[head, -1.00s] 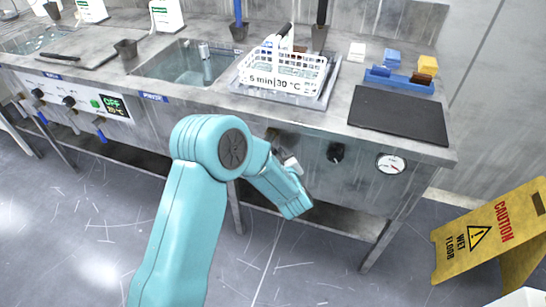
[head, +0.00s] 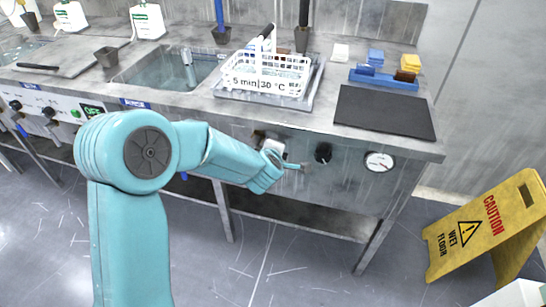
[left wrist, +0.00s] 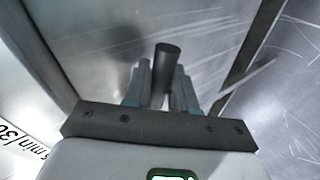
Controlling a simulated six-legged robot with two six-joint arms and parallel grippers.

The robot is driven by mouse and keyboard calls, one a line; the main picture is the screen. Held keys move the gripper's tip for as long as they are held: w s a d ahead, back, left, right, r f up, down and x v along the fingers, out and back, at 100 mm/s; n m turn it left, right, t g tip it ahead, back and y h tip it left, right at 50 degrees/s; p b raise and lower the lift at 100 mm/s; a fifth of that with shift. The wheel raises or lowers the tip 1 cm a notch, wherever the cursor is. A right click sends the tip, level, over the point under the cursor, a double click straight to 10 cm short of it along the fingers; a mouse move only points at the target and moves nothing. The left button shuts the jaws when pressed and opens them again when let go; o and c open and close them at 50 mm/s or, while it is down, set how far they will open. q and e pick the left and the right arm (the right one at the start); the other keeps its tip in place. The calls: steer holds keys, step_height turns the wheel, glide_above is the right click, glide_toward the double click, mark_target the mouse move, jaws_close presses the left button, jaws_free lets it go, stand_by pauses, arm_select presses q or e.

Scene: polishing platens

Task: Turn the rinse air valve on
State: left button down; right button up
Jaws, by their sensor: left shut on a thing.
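My left gripper (head: 301,167) reaches the bench's front panel, just left of and below a black knob (head: 323,153). A round white gauge (head: 380,161) sits to the right of that knob. In the left wrist view, the fingers (left wrist: 163,85) are closed around a dark, round-ended valve handle (left wrist: 168,52), which stands up between them. No label naming the valve is readable. My right gripper is not in view.
A white basket (head: 270,75) marked "5 min 30 °C" stands on the bench above the gripper. A dark mat (head: 385,112) and a blue tray (head: 388,79) lie right of it. A yellow wet-floor sign (head: 470,230) stands on the floor at right.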

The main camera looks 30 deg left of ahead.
arm_select(q)
steer(key=shift+d+r, duration=0.1)
steer(key=shift+r, duration=0.05)
steer(key=shift+n+h, duration=0.3)
steer(key=c, duration=1.1)
jaws_free()
steer(key=shift+r, duration=0.1)
steer(key=p+v, duration=0.3)
steer(key=v, duration=1.3)
steer(key=shift+s+d, duration=0.1)
steer(key=shift+s, duration=0.05)
